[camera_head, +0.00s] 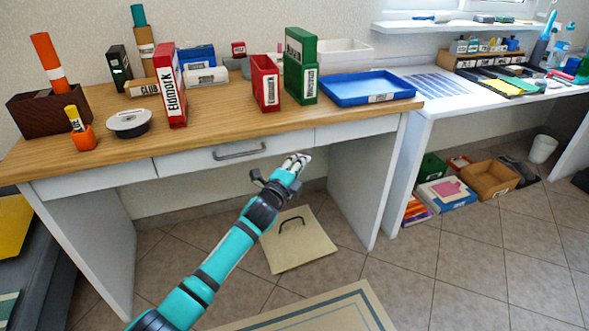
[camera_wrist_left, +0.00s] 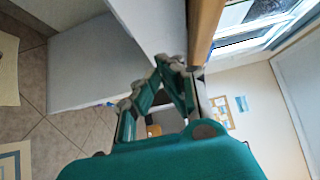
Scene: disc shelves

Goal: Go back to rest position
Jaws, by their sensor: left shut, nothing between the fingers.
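My left gripper (camera_head: 297,162) shows in the head view at the end of my teal and black arm, in front of the wooden desk (camera_head: 215,127) and near its front edge. It is shut and empty. In the left wrist view its fingers (camera_wrist_left: 168,64) meet at the tips with nothing between them. The white desk side and the wooden edge show behind them there. My right gripper is not in view.
A drawer with a grey handle (camera_head: 240,152) is just left of my left gripper. A beige board (camera_head: 298,245) with a dark handle lies on the floor below. Binders, a blue tray (camera_head: 367,88) and a round white-topped object (camera_head: 129,122) stand on the desk.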

